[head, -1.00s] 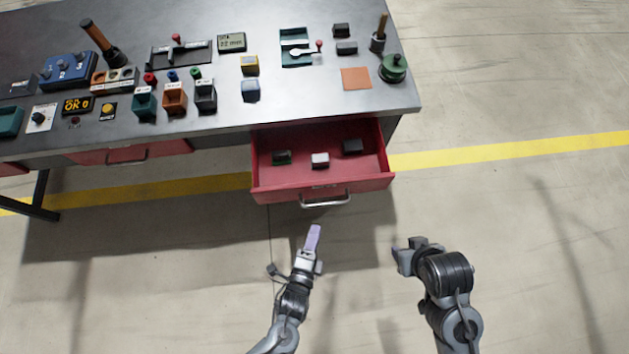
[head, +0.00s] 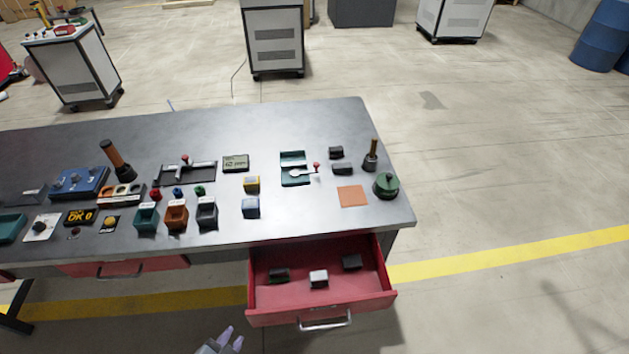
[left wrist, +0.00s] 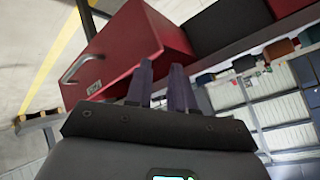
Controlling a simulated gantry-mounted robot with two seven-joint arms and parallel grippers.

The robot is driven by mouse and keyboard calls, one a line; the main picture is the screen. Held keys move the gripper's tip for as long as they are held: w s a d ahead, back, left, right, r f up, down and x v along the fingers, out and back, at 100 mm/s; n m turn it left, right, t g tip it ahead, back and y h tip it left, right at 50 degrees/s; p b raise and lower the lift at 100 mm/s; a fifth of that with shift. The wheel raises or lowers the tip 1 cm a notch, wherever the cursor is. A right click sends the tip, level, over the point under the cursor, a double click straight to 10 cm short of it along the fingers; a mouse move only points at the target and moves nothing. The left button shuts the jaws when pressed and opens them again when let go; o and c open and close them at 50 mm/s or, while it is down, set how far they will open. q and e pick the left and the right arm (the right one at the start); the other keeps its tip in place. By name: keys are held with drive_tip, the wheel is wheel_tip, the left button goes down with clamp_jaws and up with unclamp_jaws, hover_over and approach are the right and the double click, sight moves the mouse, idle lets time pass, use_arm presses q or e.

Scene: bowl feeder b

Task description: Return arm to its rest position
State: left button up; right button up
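My left gripper (head: 231,340) shows at the bottom edge of the head view, below and left of the drawer handle and apart from it. Its two purple-grey fingers also show in the left wrist view (left wrist: 162,85), with a gap between them and nothing held. My right gripper is out of view. The red drawer (head: 322,311) under the bench is pulled out, with several small blocks inside. The drawer also shows in the left wrist view (left wrist: 135,42), beyond the fingers.
The grey bench (head: 330,218) holds bins, a blue button box (head: 78,182), a lever unit (head: 187,174), an orange square (head: 352,196) and a green round weight (head: 386,186). Wheeled cabinets (head: 273,38) stand behind it. Floor right of the bench is clear.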

use_arm(q)
drive_tip(key=s+a+r+n+g, duration=0.1)
drive_tip(key=s+a+n+g, duration=0.2)
drive_tip(key=s+n+g, duration=0.5)
wheel_tip(320, 180, up, 34)
drive_tip(key=m+t+p, duration=0.1)
drive_tip(key=t+p, duration=0.1)
drive_tip(key=p, duration=3.2)
wheel_tip(320, 180, down, 58)
drive_tip(key=b, duration=5.8)
drive_tip(key=shift+s+d+y, duration=0.25)
drive_tip(key=shift+s+y, duration=0.15)
drive_tip(key=shift+s, duration=0.05)
drive_tip(key=shift+f, duration=0.1)
